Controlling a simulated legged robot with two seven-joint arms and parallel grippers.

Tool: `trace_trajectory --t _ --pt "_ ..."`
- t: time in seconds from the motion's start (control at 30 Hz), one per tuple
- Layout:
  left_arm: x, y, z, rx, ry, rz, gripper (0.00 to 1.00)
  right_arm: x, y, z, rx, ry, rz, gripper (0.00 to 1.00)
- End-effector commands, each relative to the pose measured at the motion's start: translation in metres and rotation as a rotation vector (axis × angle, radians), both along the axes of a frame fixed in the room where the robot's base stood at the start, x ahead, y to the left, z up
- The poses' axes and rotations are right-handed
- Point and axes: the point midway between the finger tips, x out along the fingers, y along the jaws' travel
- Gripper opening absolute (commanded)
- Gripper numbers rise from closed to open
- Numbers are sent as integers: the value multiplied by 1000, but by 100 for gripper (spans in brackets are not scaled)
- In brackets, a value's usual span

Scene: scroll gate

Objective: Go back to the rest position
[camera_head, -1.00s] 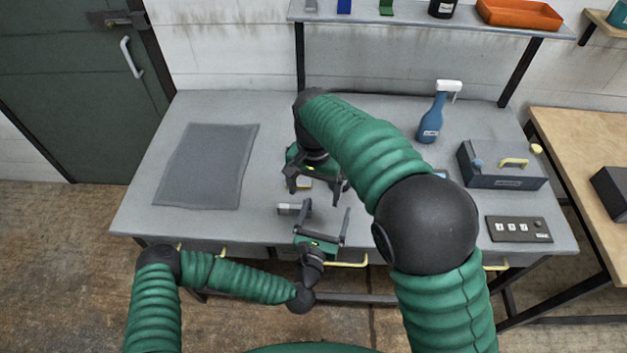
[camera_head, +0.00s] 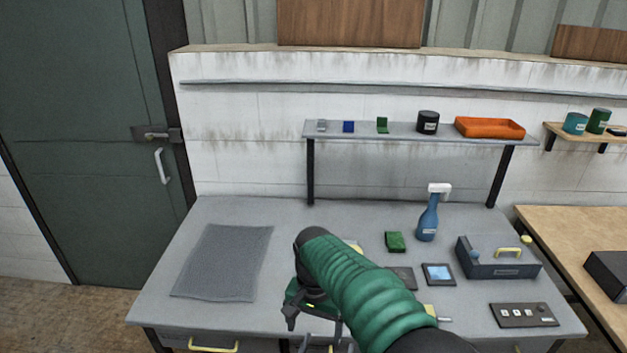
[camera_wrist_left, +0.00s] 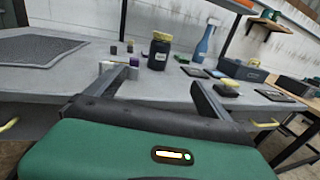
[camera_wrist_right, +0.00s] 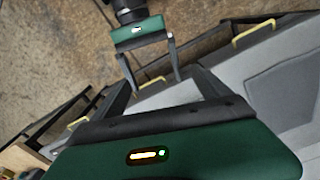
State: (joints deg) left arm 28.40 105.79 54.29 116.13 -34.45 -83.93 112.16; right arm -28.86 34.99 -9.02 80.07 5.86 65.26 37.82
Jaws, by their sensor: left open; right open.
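My right gripper (camera_head: 314,318) hangs over the front middle of the grey workbench (camera_head: 215,212), at the end of the green-sleeved arm. Its two fingers stand apart with nothing between them in the right wrist view (camera_wrist_right: 162,88). My left gripper shows beyond them there (camera_wrist_right: 148,68), with its fingers spread. In the head view only part of the left gripper shows at the bottom edge, and its arm is out of frame. In the left wrist view its fingers (camera_wrist_left: 162,82) are apart and empty, facing the bench. A small pale block (camera_wrist_left: 112,69) appears by the left finger.
A grey mat (camera_head: 224,262) lies on the bench's left. A dark jar (camera_wrist_left: 160,50) shows in the left wrist view.

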Motion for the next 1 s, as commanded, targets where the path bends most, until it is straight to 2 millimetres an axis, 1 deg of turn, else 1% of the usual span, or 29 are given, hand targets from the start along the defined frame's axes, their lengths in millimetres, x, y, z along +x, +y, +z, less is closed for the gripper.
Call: trace_trajectory --t 0.1,0.27,0.4,0.53,0.63,0.67,0.77,0.8,0.83,0.87,0.9,0.93,0.97,1.0 --pt "-6 -13 -1 125 -15 -91 93 -3 -10 0 4 -7 6 87" --pt "-16 -28 -9 312 -37 -222 93 -5 -23 -3 7 -16 18 87" --pt "-31 -37 -19 532 -70 -366 93 -11 -37 -5 13 -30 33 87" --pt "-48 -37 -34 792 -111 -528 93 -19 -56 -8 18 -47 52 87" --pt "-62 -27 -47 1034 -151 -673 93 -28 -73 -11 21 -62 71 87" --pt "-66 -21 -51 1117 -163 -723 93 -32 -79 -13 22 -68 79 87" --pt "-80 15 -61 1440 -208 -913 93 -47 -102 -18 22 -91 108 87" --pt "-84 36 -60 1583 -224 -999 93 -55 -113 -21 22 -102 123 87" --pt "-88 54 -58 1687 -230 -1065 93 -62 -120 -23 21 -111 135 87" --pt "-93 73 -55 1786 -235 -1132 93 -69 -128 -26 19 -121 147 87" --pt "-98 98 -46 1907 -239 -1218 93 -79 -138 -29 16 -135 165 87" --pt "-103 117 -38 1987 -238 -1282 93 -86 -145 -31 13 -145 180 87" --pt "-109 135 -28 2059 -235 -1345 93 -95 -152 -33 9 -154 193 87" --pt "-117 157 -12 2141 -232 -1427 93 -106 -160 -36 4 -167 212 87"
